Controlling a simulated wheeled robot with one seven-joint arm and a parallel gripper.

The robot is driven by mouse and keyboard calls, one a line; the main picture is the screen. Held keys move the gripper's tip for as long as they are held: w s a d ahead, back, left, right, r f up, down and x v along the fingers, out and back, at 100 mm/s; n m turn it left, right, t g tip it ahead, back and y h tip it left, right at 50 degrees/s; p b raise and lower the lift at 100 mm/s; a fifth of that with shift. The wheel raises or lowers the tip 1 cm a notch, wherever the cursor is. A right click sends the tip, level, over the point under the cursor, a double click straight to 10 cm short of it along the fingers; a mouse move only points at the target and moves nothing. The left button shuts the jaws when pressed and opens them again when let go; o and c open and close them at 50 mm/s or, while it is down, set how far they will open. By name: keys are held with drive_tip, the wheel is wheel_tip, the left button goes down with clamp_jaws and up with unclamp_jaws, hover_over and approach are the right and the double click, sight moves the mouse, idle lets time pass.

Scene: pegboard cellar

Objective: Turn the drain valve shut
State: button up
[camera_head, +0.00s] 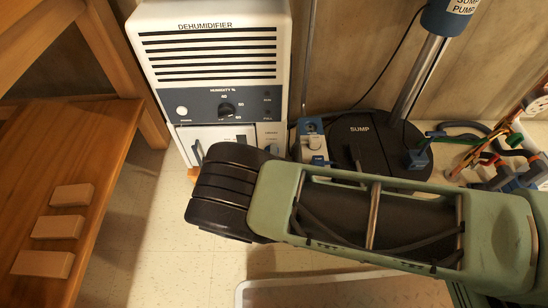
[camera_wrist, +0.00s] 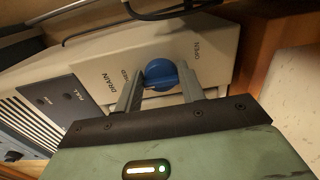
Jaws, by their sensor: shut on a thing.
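The drain valve is a round blue knob (camera_wrist: 160,74) on the pale dehumidifier front, beside the word DRAIN in the wrist view. The knob's pointing direction is not clear. In the head view the white dehumidifier (camera_head: 213,62) stands against the wall, and my dark wrist and green forearm reach to its lower front, hiding the fingers.
A black sump cover (camera_head: 365,150) with a blue-topped pump (camera_head: 452,14) lies right of the dehumidifier. Coloured hoses and clamps (camera_head: 490,150) are at the far right. A wooden bench (camera_head: 100,125) with three blocks stands left. A pale tray rim (camera_head: 300,280) shows below my arm.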

drive_tip(key=o, duration=0.7)
drive_tip(key=s+p, duration=0.5)
drive_tip(key=s, duration=1.2)
drive_tip(key=shift+s+a+p, duration=0.2)
drive_tip(key=shift+a+p, duration=0.1)
drive_tip(key=shift+p, duration=0.1)
